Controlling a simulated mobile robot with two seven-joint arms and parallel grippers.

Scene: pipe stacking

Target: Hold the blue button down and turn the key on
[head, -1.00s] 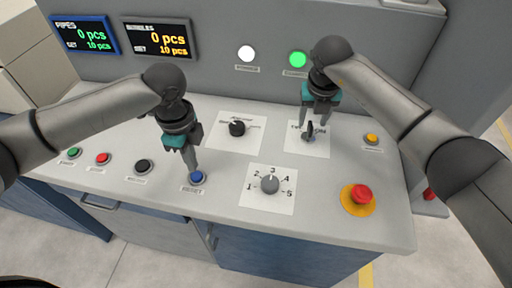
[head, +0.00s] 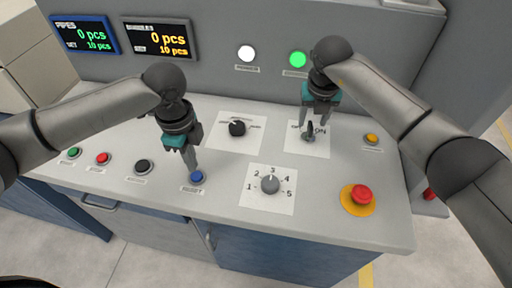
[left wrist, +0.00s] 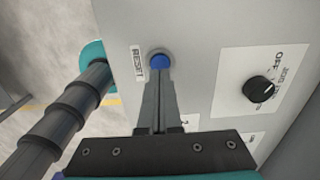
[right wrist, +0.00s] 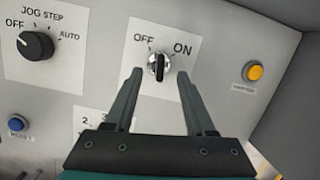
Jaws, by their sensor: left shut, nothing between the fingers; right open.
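The blue button (head: 197,177), labelled RESET, sits near the console's front edge. It also shows in the left wrist view (left wrist: 160,61). My left gripper (head: 194,170) is shut and empty, pointing down with its tips at the button. I cannot tell whether the button is pressed in. The key switch (head: 310,133) stands on a white plate marked OFF and ON. In the right wrist view the key (right wrist: 159,67) is upright in the picture, between the two words. My right gripper (right wrist: 160,73) is open, with one fingertip on each side of the key, apart from it.
A black selector knob (head: 237,128) and a numbered dial (head: 270,184) lie between my arms. A red emergency button (head: 361,195) and a yellow button (head: 371,138) are at the right. Green, red and black buttons line the left front. A green lamp (head: 298,59) glows behind.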

